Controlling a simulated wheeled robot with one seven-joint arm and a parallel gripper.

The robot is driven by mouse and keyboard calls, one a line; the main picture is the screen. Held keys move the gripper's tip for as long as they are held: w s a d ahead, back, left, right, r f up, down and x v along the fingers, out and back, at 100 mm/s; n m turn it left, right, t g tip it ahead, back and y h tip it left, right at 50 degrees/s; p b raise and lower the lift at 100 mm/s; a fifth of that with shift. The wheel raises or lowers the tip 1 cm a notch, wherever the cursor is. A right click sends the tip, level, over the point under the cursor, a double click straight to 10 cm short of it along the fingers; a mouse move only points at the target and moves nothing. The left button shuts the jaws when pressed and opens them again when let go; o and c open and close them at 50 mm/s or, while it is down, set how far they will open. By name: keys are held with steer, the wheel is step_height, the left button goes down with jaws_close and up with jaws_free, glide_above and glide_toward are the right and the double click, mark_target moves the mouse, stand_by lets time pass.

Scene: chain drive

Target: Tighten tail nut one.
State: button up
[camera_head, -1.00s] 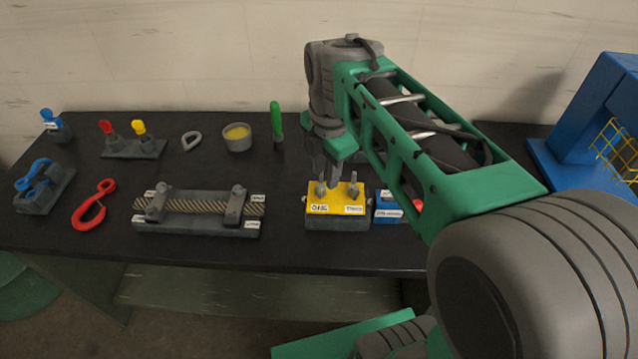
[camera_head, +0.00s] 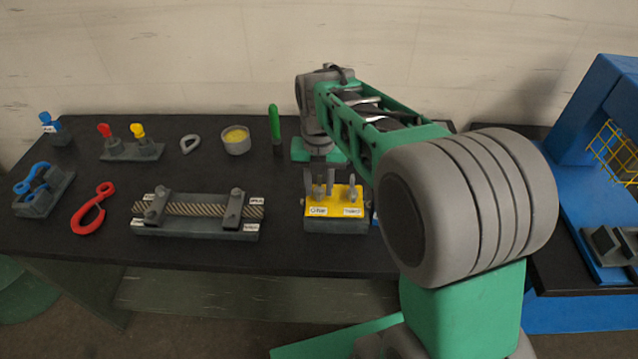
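A yellow-topped block (camera_head: 334,208) on a grey base stands at the front middle of the black table. Two grey upright pieces rise from it, a left one (camera_head: 320,189) and a right one (camera_head: 353,190). Labels are on its front, too small to read surely. I cannot tell which part is tail nut one. My gripper (camera_head: 319,180) points down over the block's left piece. Its two fingers look apart, one on each side of that piece; whether they touch it is unclear.
A grey rope clamp (camera_head: 198,226), a red hook (camera_head: 94,209) and blue clips (camera_head: 36,187) lie to the left. A yellow-filled cup (camera_head: 236,140) and a green-handled tool (camera_head: 276,124) stand behind. A blue frame (camera_head: 600,130) is at right. My arm hides the table right of the block.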

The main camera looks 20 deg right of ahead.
steer(key=shift+c, duration=0.4)
jaws_close()
